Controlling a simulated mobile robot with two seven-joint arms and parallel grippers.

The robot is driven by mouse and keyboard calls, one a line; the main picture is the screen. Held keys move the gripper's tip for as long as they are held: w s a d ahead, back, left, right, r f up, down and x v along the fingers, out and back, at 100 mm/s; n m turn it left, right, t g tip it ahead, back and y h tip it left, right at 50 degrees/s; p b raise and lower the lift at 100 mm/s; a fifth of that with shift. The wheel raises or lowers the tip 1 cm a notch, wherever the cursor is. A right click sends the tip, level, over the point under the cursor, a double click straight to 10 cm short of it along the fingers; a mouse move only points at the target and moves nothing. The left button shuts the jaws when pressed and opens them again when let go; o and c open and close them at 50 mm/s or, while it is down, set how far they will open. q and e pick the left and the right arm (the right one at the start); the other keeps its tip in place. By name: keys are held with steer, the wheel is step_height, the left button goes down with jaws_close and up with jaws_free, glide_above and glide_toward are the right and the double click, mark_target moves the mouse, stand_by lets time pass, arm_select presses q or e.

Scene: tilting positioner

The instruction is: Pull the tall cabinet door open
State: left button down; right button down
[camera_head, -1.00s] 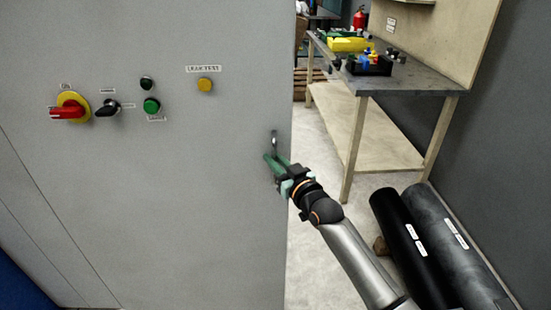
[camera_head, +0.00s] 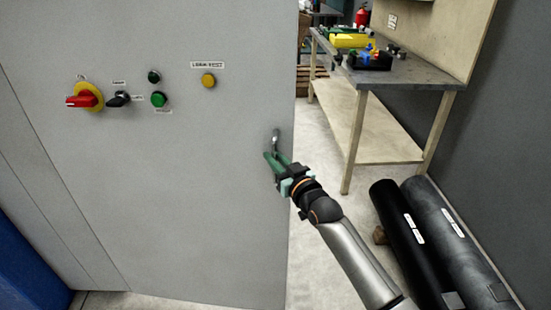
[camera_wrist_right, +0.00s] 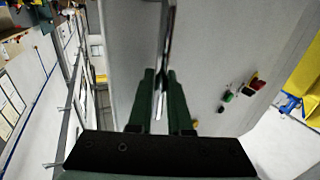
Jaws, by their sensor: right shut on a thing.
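The tall grey cabinet door (camera_head: 200,190) fills the left half of the head view, with its free edge near the middle. A small metal handle (camera_head: 275,140) sits close to that edge. My right gripper (camera_head: 272,158) has its green fingers shut on the handle. The right wrist view shows the fingers (camera_wrist_right: 161,100) on both sides of the thin handle (camera_wrist_right: 165,60), with the door face (camera_wrist_right: 215,60) behind it. My left gripper is not in view.
The door carries a red switch (camera_head: 82,100) and several buttons. A workbench (camera_head: 420,76) with parts stands at the upper right. Black rolls (camera_head: 405,235) lie at the lower right. Floor (camera_head: 325,150) is clear between door and bench.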

steer(key=shift+a+r, duration=0.1)
steer(key=shift+a, duration=0.1)
steer(key=c, duration=0.8)
jaws_free()
steer(key=shift+c, duration=0.2)
steer(key=shift+s+d, duration=0.1)
steer(key=v, duration=1.2)
steer(key=shift+s+d, duration=0.1)
steer(key=shift+d, duration=0.05)
